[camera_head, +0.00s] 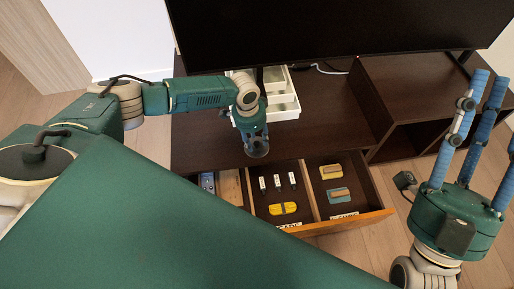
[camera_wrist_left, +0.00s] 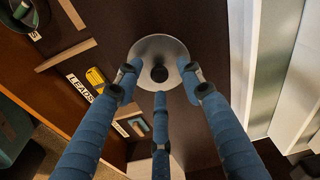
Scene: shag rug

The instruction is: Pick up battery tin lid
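A round, silvery metal disc with a dark knob, which looks like the battery tin lid (camera_wrist_left: 150,44), lies on the dark cabinet top beyond my left fingertips. In the head view the lid (camera_head: 258,152) shows just under my left gripper (camera_head: 252,132), near the cabinet's front edge. In the left wrist view my left gripper (camera_wrist_left: 161,80) has its three blue fingers spread around the knob, overlapping the disc's lower part. I cannot tell whether they touch it. My right gripper (camera_head: 482,110) is raised at the right, fingers apart and empty.
An open drawer (camera_head: 350,225) with labelled compartments holds batteries, a yellow item (camera_head: 283,208) and small blocks. A white tray (camera_head: 284,105) stands behind my left gripper. A large screen (camera_head: 330,30) stands at the back. Open shelving is at the right.

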